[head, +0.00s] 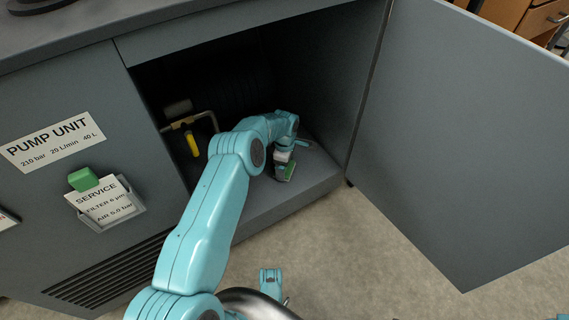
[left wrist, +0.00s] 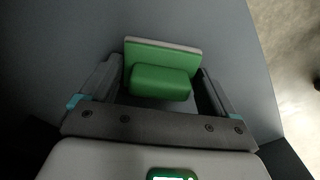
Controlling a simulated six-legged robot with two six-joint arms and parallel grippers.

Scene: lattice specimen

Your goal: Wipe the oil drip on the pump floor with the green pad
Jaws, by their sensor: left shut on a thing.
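My left gripper (head: 284,158) reaches into the open cabinet, low over its grey floor (head: 258,204). It is shut on the green pad (head: 286,171), near the floor's front part. In the left wrist view the green pad (left wrist: 160,82) sits between the two fingers: a green grip block on a wider green plate with a pale edge layer. I cannot tell whether the pad touches the floor. I cannot make out the oil drip in either view; my arm and the pad cover part of the floor. My right gripper does not show.
The cabinet door (head: 460,130) stands wide open at the right. A yellow-handled valve (head: 192,144) on a brass pipe is inside at the left. A green block (head: 83,179) sits atop the service card holder (head: 110,205) on the front panel.

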